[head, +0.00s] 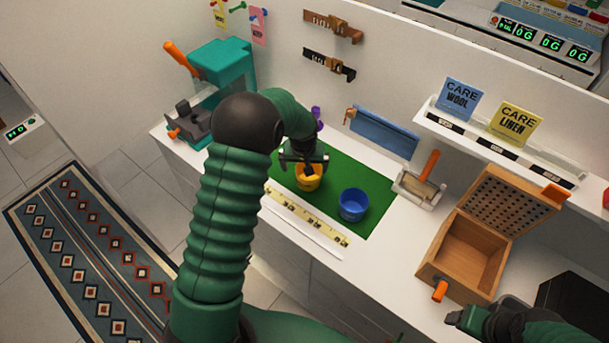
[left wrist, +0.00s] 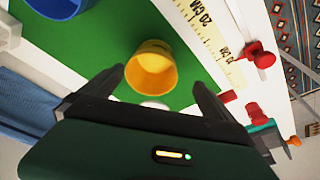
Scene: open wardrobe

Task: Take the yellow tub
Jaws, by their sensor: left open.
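The yellow tub (head: 308,182) stands on the green mat (head: 345,184), with its upper part partly covered by my left gripper in the head view. My left gripper (head: 303,165) is open and empty over the tub. In the left wrist view the tub (left wrist: 151,68) lies just beyond and between the two spread fingers (left wrist: 158,88), and I see into its open mouth. I cannot tell whether a finger touches it. My right gripper (head: 470,318) shows at the lower right edge of the head view, away from the tub; its jaws are unclear.
A blue tub (head: 353,205) stands on the mat to the right of the yellow one. A ruler strip (head: 310,214) lies along the mat's front edge. A teal machine (head: 222,65) stands left, an open wooden box (head: 465,250) right. A shelf (head: 500,145) overhangs the right counter.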

